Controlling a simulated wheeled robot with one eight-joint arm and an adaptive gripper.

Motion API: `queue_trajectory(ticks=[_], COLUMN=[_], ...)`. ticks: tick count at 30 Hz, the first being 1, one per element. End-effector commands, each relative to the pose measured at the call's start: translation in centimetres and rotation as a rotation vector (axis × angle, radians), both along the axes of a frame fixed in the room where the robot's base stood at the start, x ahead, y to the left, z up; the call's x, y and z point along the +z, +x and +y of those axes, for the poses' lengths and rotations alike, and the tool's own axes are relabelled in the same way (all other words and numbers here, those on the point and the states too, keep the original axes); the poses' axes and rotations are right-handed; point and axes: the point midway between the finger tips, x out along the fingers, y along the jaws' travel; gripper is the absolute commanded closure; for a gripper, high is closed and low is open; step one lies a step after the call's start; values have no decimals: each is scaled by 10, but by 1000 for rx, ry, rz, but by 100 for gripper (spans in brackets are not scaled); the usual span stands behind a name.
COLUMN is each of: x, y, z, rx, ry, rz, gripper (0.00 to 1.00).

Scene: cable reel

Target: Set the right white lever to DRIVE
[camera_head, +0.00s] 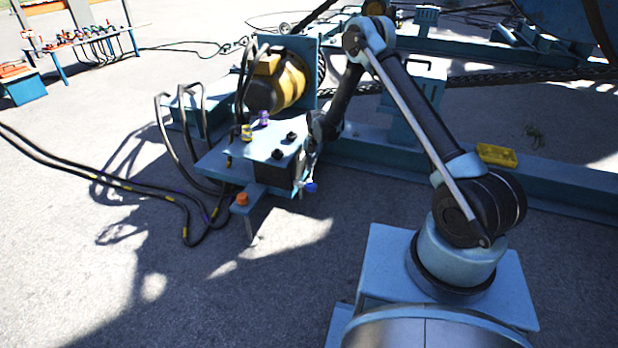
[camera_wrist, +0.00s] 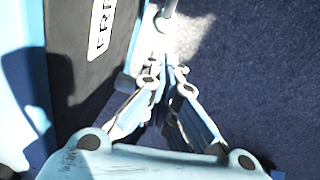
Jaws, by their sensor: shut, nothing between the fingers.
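A white lever (camera_wrist: 168,10) shows at the top of the wrist view, partly cut off by the frame edge. It stands beside a black panel (camera_wrist: 85,85) with a white label (camera_wrist: 102,28) whose visible letters read "FRE". My gripper (camera_wrist: 163,72) is shut and empty, its fingertips just below the lever in the picture; I cannot tell whether they touch it. In the head view my gripper is at the right side of the blue control box (camera_head: 222,158), mostly hidden by the wrist. The lever and any DRIVE mark cannot be made out there.
The box top carries black knobs (camera_head: 291,136), a yellow connector (camera_head: 247,132) and a purple one (camera_head: 264,118). An orange knob (camera_head: 242,199) and a blue knob (camera_head: 310,187) sit low in front. Black cables (camera_head: 188,225) lie left. A blue beam (camera_head: 560,185) runs right.

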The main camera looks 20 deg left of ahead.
Motion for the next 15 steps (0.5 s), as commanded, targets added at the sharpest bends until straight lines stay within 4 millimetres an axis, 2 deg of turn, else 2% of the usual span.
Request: queue_trajectory(ticks=[5,15], x=[-17,-65], y=[0,-1], z=[2,8], rx=[0,-1], ry=[0,0], rz=[0,0], gripper=[100,100])
